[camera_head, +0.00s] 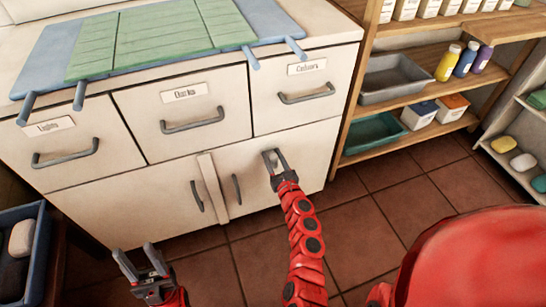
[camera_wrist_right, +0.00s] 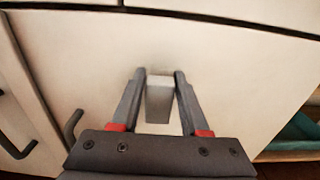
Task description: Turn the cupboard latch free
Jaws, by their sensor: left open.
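The white cupboard (camera_head: 150,196) has two lower doors with dark grey handles. On the right door is a small light grey block that looks like the latch; it shows in the right wrist view (camera_wrist_right: 159,99), standing out from the door. My right gripper (camera_head: 272,156) is at this block, one finger on each side. In the right wrist view the gripper's fingertips (camera_wrist_right: 160,74) appear to touch its sides. The fingers partly hide the block in the head view. My left gripper (camera_head: 142,258) is open and empty, low in front of the left door, apart from it.
Three labelled drawers sit above the doors, and blue and green boards (camera_head: 160,38) lie on top. A shelf (camera_head: 400,95) with bottles and trays stands to the right. A blue crate (camera_head: 40,255) is at the lower left. Tiled floor (camera_head: 370,225) is open in front.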

